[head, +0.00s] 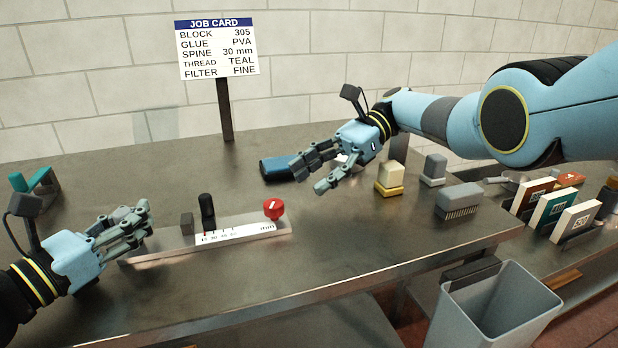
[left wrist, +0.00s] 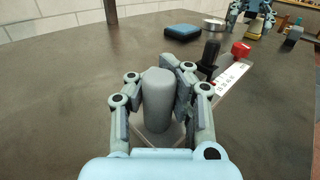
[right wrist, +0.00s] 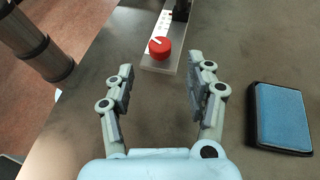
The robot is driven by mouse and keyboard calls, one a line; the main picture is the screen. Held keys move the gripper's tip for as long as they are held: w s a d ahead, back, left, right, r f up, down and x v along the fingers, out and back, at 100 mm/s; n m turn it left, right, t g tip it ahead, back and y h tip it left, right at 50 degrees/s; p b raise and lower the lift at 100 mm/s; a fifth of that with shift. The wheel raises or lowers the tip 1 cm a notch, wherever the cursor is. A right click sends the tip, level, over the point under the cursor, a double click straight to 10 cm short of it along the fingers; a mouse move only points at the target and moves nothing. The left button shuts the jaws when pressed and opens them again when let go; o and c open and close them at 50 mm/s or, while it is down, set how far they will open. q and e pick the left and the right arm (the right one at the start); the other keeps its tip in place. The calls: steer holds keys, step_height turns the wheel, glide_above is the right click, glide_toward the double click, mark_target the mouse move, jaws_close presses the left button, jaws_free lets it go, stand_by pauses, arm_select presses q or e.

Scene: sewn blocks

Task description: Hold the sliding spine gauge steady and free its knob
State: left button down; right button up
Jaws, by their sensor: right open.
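The spine gauge (head: 245,232) is a metal bar with a white mm scale, lying on the bench. A red knob (head: 274,209) with a white mark is at its right end. A black upright slider (head: 207,210) and a dark grey block (head: 187,224) stand on it. My left gripper (head: 138,222) is at the bar's left end, its fingers closed around a grey rounded post (left wrist: 158,100). My right gripper (head: 313,177) is open and empty, above the bench behind and right of the knob. In the right wrist view the knob (right wrist: 160,47) lies ahead, beyond the fingertips.
A blue pad (head: 283,168) lies behind the right gripper. A yellowish block (head: 390,178), grey stamp (head: 433,168) and grey brush (head: 459,201) stand to the right. A job card (head: 217,48) stands at the back. A grey bin (head: 492,310) is below the front edge. Bench before the gauge is clear.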

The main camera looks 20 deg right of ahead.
mark_target(278, 203)
steer(key=shift+w+d+f, duration=0.1)
steer(key=shift+d+f, duration=0.05)
steer(key=shift+d, duration=0.15)
steer(key=d+m+t, duration=0.1)
steer(key=d, duration=0.1)
steer(key=w+d+m+t, duration=0.1)
steer(key=t, duration=0.1)
steer(key=shift+d, duration=0.4)
steer(key=s, duration=0.1)
steer(key=s+r+m+t, duration=0.1)
steer(key=s+m+t, duration=0.1)
steer(key=s, duration=0.1)
steer(key=shift+r, duration=0.3)
steer(key=shift+s+a+r, duration=0.15)
steer(key=shift+s, duration=0.2)
steer(key=shift+a, duration=0.2)
steer(key=x, duration=1.1)
steer(key=shift+a+r, duration=0.1)
steer(key=shift+a, duration=0.25)
